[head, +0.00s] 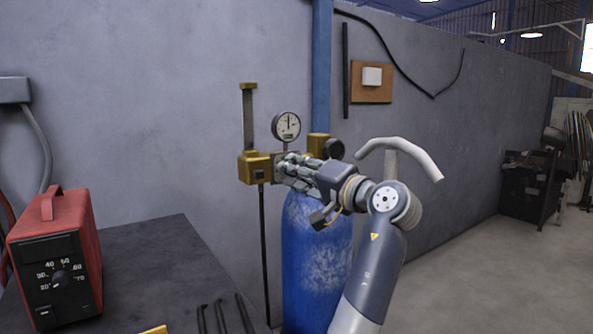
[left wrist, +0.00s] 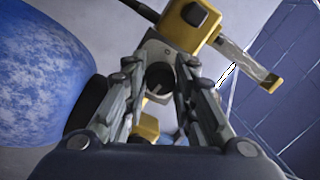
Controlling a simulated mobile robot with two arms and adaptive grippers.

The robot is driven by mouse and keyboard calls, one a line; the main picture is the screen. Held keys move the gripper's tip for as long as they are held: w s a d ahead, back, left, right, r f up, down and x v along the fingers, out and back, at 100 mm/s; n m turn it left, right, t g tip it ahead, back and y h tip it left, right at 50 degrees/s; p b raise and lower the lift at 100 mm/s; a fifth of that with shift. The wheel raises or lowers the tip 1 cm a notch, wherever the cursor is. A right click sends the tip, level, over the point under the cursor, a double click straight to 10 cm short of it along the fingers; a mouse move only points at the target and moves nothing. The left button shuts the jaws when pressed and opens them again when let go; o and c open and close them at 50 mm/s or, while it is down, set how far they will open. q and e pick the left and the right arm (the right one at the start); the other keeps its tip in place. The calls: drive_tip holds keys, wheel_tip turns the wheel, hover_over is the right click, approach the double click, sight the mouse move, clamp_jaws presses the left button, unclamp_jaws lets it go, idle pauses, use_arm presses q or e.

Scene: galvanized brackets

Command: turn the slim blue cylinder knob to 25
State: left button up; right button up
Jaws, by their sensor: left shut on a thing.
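The slim blue cylinder (head: 312,265) stands against the wall, with brass regulator fittings (head: 254,168) above it. It also shows at the left of the left wrist view (left wrist: 38,75). A round gauge (head: 287,127) sits above the regulator; its needle points about straight up and its numbers are too small to read. My left gripper (head: 282,168) is at the regulator, below the gauge. In the left wrist view my left gripper (left wrist: 160,76) is shut on a dark round knob (left wrist: 159,82) with a pale mark. The head view hides this knob behind the fingers. My right gripper is in neither view.
A red box (head: 55,255) with a numbered dial stands on the dark bench (head: 150,270) at left, near several dark rods. A black round part (head: 333,150) sits right of the regulator, close to my gripper.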

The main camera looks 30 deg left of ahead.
use_arm(q)
drive_tip(key=shift+f+m, duration=0.15)
drive_tip(key=shift+m, duration=0.25)
drive_tip(key=o, duration=1)
drive_tip(key=shift+o, duration=0.2)
drive_tip(key=shift+d, duration=0.1)
drive_tip(key=v, duration=1.1)
drive_tip(key=shift+s+d, duration=0.2)
drive_tip(key=shift+d, duration=0.15)
